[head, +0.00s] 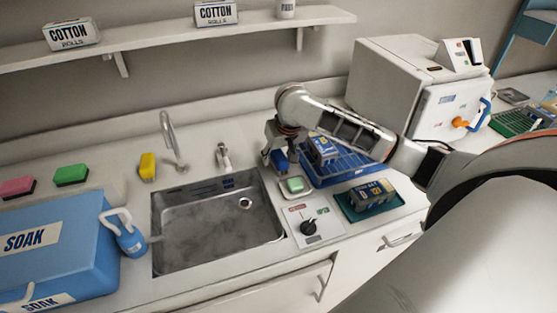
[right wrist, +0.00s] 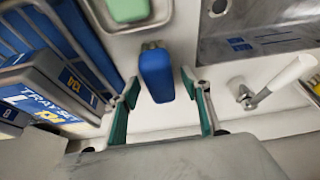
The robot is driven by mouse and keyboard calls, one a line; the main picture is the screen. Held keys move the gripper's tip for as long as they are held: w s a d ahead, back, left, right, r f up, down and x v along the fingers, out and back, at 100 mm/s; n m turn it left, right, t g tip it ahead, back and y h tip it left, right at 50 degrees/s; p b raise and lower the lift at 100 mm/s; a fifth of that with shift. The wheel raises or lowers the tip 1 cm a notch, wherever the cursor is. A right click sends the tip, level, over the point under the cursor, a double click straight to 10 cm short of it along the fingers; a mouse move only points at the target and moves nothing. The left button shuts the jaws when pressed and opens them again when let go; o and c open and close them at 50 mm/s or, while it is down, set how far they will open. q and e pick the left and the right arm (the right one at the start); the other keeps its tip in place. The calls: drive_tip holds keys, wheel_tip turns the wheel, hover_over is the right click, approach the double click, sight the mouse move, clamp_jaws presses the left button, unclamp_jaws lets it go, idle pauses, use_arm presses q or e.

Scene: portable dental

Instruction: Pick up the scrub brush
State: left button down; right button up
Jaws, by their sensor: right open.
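My left gripper is not in view.
A green soap bar (head: 295,185) on a dish lies just in front. A blue rack (head: 350,165) with a tray set stands close on the right. The sink (head: 215,225) and white tap lever (head: 223,157) are to the left. A blue soak box (head: 50,245) is farther left.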

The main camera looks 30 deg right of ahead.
sight(279, 153)
drive_tip(key=c, duration=1.2)
drive_tip(key=shift+r, duration=10.25)
